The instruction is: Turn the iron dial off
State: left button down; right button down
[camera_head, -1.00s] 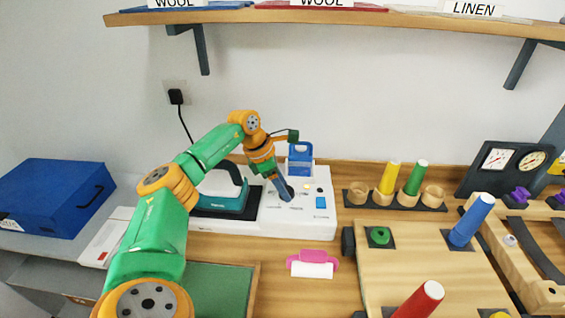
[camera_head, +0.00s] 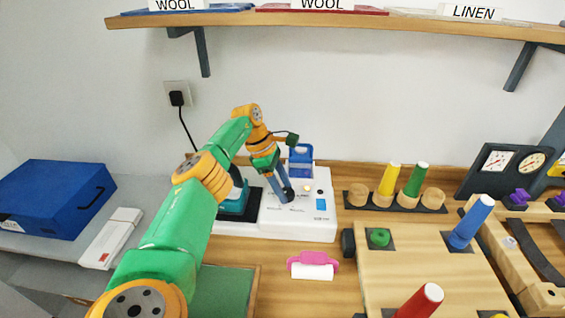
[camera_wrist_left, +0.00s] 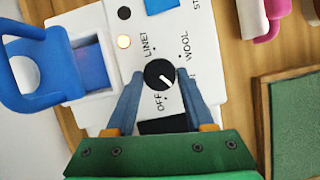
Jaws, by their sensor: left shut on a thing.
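The iron dial (camera_wrist_left: 159,74) is a black round knob with a white pointer line on the white station (camera_head: 300,226). In the left wrist view the line points to the lower right, and OFF is printed below the knob. My left gripper (camera_wrist_left: 160,74) has one finger on each side of the dial and is shut on it. In the head view the left gripper (camera_head: 287,196) reaches down onto the station's top and hides most of the dial. The teal iron (camera_head: 236,200) rests on its dark plate, partly behind my arm. My right gripper is not in view.
A small lamp (camera_wrist_left: 124,41) glows by the dial. A blue tank (camera_head: 300,160) stands at the station's back. A pink-handled roller (camera_head: 313,266) lies in front. Pegs in a rack (camera_head: 395,203) and a wooden board (camera_head: 400,270) are to the right. A shelf (camera_head: 330,17) hangs above.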

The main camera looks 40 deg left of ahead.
aim_at(287, 191)
pick_arm(q)
jog(key=shift+s+f, duration=0.1)
jog(key=c, duration=0.6)
grip_release()
jog(key=o, duration=0.3)
jog(key=shift+d, duration=0.1)
jog(key=shift+r, duration=0.25)
jog(key=v, duration=0.4)
jog(key=shift+w, duration=0.2)
jog(key=p+v, duration=0.2)
jog(key=shift+s+r, duration=0.25)
jog(key=shift+r, duration=0.1)
